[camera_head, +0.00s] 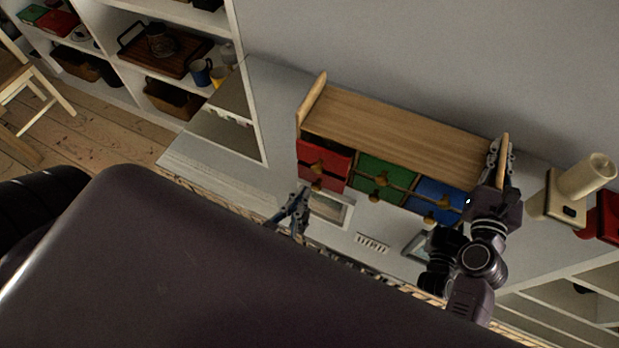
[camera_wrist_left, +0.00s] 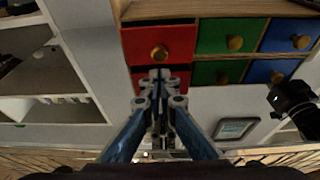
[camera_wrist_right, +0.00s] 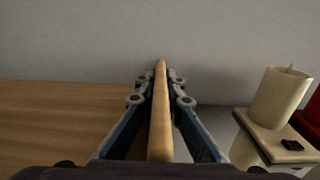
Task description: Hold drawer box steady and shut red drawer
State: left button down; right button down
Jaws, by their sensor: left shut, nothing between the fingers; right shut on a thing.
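The drawer box (camera_head: 400,125) has a wooden top and stands on a grey-white surface against the wall. It has red, green and blue drawers with round wooden knobs. The upper red drawer (camera_wrist_left: 135,45) appears to stick out a little past the green one (camera_wrist_left: 215,36). The lower red drawer (camera_wrist_left: 180,78) is partly hidden behind my left gripper (camera_wrist_left: 160,76). That gripper is shut and empty, in front of the red drawers just below the upper knob (camera_wrist_left: 159,52); contact is unclear. My right gripper (camera_wrist_right: 160,82) is shut on the box's right side panel (camera_wrist_right: 160,120).
A cream cylinder (camera_head: 587,176) on a stand and a red object (camera_head: 606,216) are right of the box. A framed item (camera_head: 330,207) lies in front of the red drawers. White shelves (camera_head: 245,90) stand at the left.

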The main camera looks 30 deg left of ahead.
aim_at(316, 170)
pick_arm(q)
jog(key=shift+w+a, duration=0.1)
jog(key=shift+w, duration=2.15)
jog(key=shift+w, duration=2)
jog(key=shift+s+f, duration=0.1)
jog(key=shift+s, duration=0.5)
jog(key=v, duration=1.2)
jog(key=shift+s+f, duration=0.2)
jog(key=shift+s, duration=0.25)
